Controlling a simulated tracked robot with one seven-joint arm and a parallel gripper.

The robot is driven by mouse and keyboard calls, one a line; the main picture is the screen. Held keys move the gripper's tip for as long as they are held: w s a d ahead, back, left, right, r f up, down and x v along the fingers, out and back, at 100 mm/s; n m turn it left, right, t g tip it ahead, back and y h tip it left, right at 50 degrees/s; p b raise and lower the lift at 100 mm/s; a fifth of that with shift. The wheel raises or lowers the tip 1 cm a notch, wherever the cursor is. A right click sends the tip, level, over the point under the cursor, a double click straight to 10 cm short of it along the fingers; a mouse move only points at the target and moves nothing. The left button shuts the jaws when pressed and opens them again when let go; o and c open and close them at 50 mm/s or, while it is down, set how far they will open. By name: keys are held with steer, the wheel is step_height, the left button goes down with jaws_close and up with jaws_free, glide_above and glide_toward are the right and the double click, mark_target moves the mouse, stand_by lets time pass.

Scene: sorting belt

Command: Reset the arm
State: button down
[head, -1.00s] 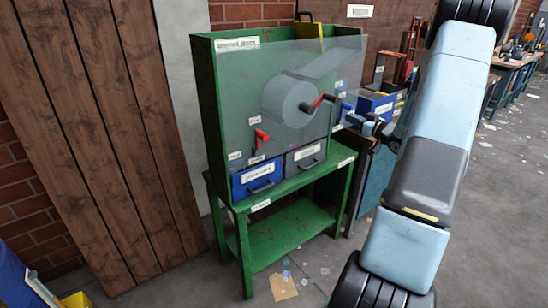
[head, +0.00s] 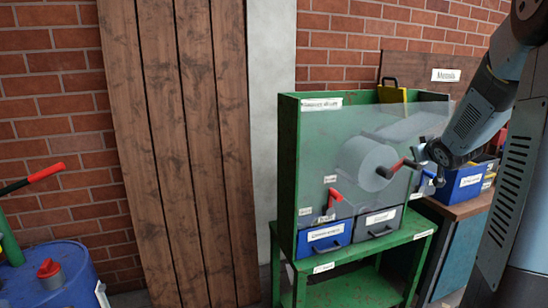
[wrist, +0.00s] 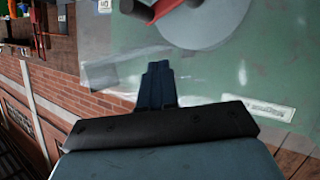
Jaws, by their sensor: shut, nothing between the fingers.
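My arm comes in from the right in the head view. My gripper (head: 424,153) is at its end, by the right side of the green sorting machine (head: 288,165), close to the crank with a red handle (head: 411,164). I cannot tell whether it touches the crank. In the wrist view my gripper's dark fingers (wrist: 157,68) are together and empty. Beyond them are the grey drum (wrist: 215,25) and part of the red crank handle (wrist: 168,8).
The machine has a small red lever (head: 334,196), a blue drawer (head: 322,238) and a grey drawer (head: 378,222). A blue bin (head: 462,182) stands on a bench at right. A blue barrel (head: 80,275) is at lower left; wooden planks (head: 190,130) lean on the brick wall.

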steer(key=s+a+g, duration=0.2)
steer(key=s+a, duration=0.5)
steer(key=s, duration=0.5)
steer(key=s+a+r+m+g+y, duration=0.1)
steer(key=s+a+g, duration=0.2)
steer(key=s+a, duration=0.4)
steer(key=s+a+g+y, duration=0.1)
steer(key=s+a+g, duration=0.2)
steer(key=s+a, duration=0.5)
steer(key=s, duration=0.9)
steer(key=shift+r+m, duration=0.4)
